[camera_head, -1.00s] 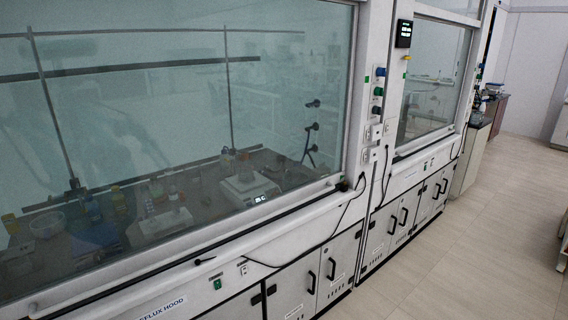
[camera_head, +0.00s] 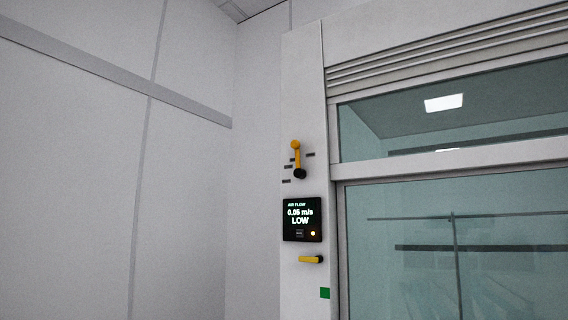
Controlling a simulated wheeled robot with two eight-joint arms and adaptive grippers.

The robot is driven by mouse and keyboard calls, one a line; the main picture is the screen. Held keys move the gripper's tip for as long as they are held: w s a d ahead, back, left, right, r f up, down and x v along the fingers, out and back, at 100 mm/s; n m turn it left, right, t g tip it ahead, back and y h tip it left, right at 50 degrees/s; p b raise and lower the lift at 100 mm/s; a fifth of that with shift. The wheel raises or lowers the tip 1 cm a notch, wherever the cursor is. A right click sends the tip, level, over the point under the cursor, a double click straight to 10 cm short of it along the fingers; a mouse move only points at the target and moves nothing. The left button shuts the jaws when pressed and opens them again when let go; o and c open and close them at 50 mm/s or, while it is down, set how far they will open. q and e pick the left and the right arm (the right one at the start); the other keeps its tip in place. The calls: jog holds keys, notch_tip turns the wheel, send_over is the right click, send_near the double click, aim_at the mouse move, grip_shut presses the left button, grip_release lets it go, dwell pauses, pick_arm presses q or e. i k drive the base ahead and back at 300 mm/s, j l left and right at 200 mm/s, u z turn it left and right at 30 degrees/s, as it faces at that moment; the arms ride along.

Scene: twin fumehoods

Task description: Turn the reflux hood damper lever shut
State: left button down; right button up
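A yellow damper lever (camera_head: 297,157) is mounted high on the white post at the left side of a fume hood. Its dark pivot is at the bottom and its round knob at the top, so it points almost straight up. Small dark marks with unreadable text sit around it. Below it a black air flow display (camera_head: 301,220) reads "0.05 m/s LOW" with an orange light lit. No label naming the hood shows in this view. Neither of my grippers is in view.
The hood's glass sash (camera_head: 450,240) fills the right side, with louvres (camera_head: 450,45) above. A bare wall (camera_head: 190,180) stands on the left.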

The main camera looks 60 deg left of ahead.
aim_at(299, 173)
jog(key=u, duration=2.05)
